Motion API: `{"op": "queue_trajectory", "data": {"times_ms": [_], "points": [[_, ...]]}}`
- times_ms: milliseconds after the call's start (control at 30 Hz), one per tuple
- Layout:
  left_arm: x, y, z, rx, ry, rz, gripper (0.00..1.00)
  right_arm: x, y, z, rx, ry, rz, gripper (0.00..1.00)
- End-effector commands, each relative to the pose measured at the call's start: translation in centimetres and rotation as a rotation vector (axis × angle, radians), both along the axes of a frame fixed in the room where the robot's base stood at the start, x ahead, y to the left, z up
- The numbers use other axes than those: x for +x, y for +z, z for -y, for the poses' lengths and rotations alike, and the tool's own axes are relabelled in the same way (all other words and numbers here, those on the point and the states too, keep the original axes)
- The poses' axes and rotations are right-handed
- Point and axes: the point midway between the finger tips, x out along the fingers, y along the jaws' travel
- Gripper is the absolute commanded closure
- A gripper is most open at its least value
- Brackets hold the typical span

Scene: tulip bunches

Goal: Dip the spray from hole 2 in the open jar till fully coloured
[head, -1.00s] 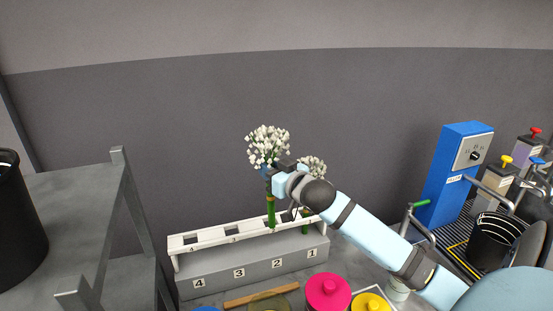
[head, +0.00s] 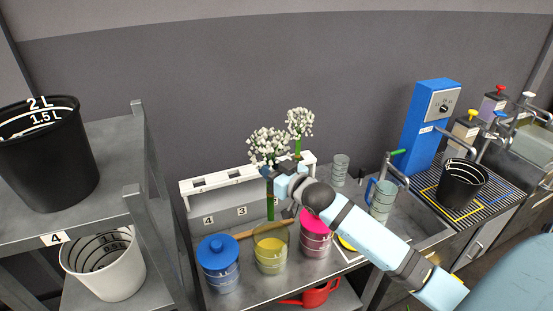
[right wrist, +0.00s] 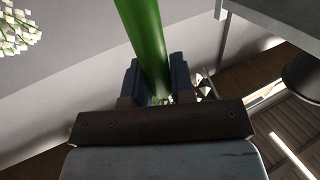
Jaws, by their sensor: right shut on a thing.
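My right gripper (head: 270,172) is shut on the green stem (head: 270,205) of a white-flowered spray (head: 268,145). It holds the spray upright in front of the numbered rack (head: 225,215). The stem's lower end shows just above the rim of the open jar (head: 271,262), which holds yellow liquid. I cannot tell whether the tip is over the jar or behind it. The flowers are white. In the right wrist view the green stem (right wrist: 145,40) passes between the jaws (right wrist: 155,85). My left gripper is out of view.
A second white spray (head: 300,122) stands at the rack's right end. A blue-lidded jar (head: 219,270) and a pink-lidded jar (head: 315,240) flank the open jar. A wooden stick (head: 245,233) lies behind. A blue dispenser (head: 427,130) and a black bucket (head: 462,183) stand right.

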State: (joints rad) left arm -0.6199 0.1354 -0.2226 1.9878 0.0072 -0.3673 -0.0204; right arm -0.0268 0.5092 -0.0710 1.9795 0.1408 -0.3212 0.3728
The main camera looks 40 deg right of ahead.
Motion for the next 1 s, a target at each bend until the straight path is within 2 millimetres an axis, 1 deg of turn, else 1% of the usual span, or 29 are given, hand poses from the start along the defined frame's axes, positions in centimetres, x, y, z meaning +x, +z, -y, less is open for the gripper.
{"op": "queue_trajectory", "data": {"times_ms": [200, 367, 667, 1000], "points": [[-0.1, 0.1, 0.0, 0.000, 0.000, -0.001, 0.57, 0.0, -0.5, -0.7, 0.001, 0.012, 0.005, 1.00], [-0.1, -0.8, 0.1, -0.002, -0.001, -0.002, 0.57, 0.0, -1.4, -0.7, 0.001, 0.013, 0.005, 1.00], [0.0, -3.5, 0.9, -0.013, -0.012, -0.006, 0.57, 0.1, -4.5, -0.7, 0.001, 0.012, 0.005, 1.00], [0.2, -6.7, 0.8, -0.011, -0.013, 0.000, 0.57, 0.1, -7.8, -0.7, 0.001, 0.012, 0.005, 1.00]]}}
